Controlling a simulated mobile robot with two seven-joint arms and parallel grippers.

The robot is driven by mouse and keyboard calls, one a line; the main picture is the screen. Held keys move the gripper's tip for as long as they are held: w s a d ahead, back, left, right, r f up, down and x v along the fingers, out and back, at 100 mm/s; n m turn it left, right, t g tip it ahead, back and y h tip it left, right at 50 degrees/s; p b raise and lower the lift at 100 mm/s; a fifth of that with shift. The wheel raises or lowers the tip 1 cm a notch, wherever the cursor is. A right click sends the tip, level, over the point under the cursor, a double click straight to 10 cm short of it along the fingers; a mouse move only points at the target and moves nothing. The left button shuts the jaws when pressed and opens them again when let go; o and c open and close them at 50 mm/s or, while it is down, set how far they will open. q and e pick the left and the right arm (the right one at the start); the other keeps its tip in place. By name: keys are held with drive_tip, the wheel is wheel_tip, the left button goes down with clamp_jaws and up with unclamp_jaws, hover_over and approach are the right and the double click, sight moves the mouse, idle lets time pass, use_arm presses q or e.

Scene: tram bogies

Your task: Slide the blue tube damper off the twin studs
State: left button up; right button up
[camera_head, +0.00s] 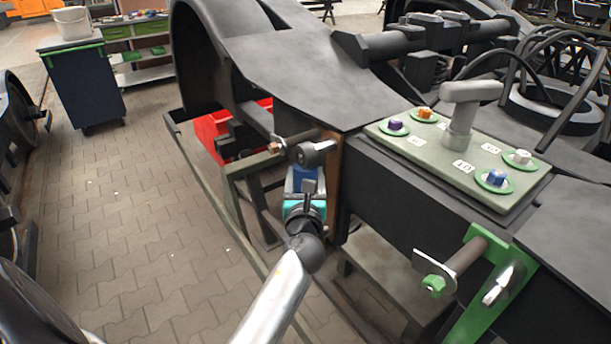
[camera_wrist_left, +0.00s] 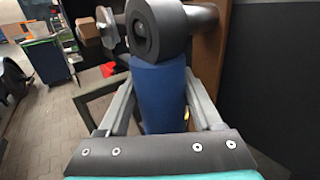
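The blue tube damper (camera_head: 303,178) hangs roughly upright beside the dark bogie frame. Its black upper eye (camera_head: 313,153) is at a dark pin on the brown bracket. In the left wrist view the blue tube (camera_wrist_left: 160,95) fills the middle, with the eye above it. The dark upper stud (camera_wrist_left: 203,17) shows right of the eye. My left gripper (camera_head: 306,190) is at the tube below the eye; in the wrist view its grey fingers (camera_wrist_left: 159,82) lie against both sides of the tube. The damper's lower end and lower stud are hidden. My right gripper is not in view.
A bolt with a brass-coloured nut (camera_head: 274,147) sticks out left of the eye. A red crate (camera_head: 212,135) is behind. A grey-green panel (camera_head: 455,150) with coloured knobs and a T-handle lies on the frame. A green bracket (camera_head: 480,285) is at right. Paving at left is free.

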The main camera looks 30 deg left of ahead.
use_arm(q)
clamp_jaws()
idle(0.3)
drive_tip(key=shift+r+p, duration=0.25)
drive_tip(key=shift+p, duration=0.05)
idle(0.6)
drive_tip(key=shift+s, duration=0.1)
drive_tip(key=shift+s+a+r+p, duration=0.15)
drive_tip(key=shift+s+a+p, duration=0.3)
drive_tip(key=shift+s, duration=0.3)
drive_tip(key=shift+s+a+p, duration=0.3)
drive_tip(key=shift+s, duration=0.65)
